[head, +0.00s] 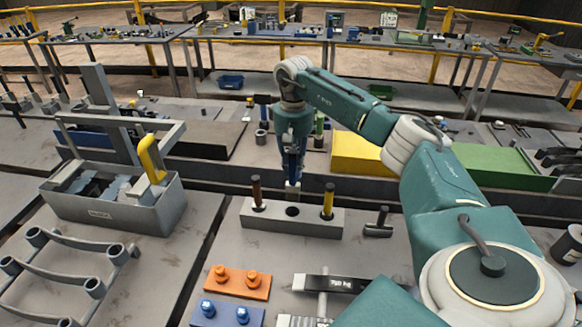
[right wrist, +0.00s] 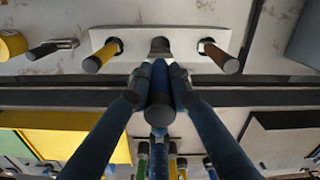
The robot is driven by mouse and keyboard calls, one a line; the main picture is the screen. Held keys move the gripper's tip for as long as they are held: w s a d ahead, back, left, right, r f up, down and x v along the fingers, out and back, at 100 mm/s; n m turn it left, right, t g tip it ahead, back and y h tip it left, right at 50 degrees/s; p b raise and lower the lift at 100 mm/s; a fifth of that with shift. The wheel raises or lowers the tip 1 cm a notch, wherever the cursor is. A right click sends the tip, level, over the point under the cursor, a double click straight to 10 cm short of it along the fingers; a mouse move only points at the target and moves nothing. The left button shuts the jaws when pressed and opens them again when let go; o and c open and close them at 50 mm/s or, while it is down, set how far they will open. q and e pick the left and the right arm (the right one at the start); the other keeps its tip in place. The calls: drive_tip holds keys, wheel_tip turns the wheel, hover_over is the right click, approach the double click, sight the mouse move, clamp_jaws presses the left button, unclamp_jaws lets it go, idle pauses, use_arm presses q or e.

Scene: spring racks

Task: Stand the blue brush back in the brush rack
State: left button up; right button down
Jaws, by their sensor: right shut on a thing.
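The brush rack (head: 260,223) is a pale grey block with holes along its top. A brown-handled brush (head: 257,192) stands in its left hole and a yellow-handled brush (head: 328,200) in its right hole. The middle hole shows empty in the head view. My right gripper (head: 292,172) points down, shut on the blue brush (right wrist: 160,84), and holds it roughly upright. Its pale lower end shows just above and behind the middle hole, seemingly apart from the rack. In the right wrist view the rack (right wrist: 185,38) lies beyond the fingers. My left gripper is not in view.
A grey toolbox (head: 110,208) with a yellow-handled tool stands to the left. A small dark tool (head: 378,222) stands right of the rack. An orange board (head: 238,283) with pegs lies in front. Yellow (head: 362,152) and green (head: 500,165) panels lie behind, to the right.

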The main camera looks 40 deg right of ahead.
sight(293, 177)
drive_tip(key=shift+f+b, duration=1.1)
drive_tip(key=shift+f, duration=1.15)
drive_tip(key=shift+f+b, duration=2.05)
drive_tip(key=shift+f, duration=1.25)
drive_tip(key=c, duration=1)
unclamp_jaws()
drive_tip(key=shift+r, duration=0.2)
drive_tip(key=shift+r+p, duration=2.5)
drive_tip(key=shift+r, duration=0.9)
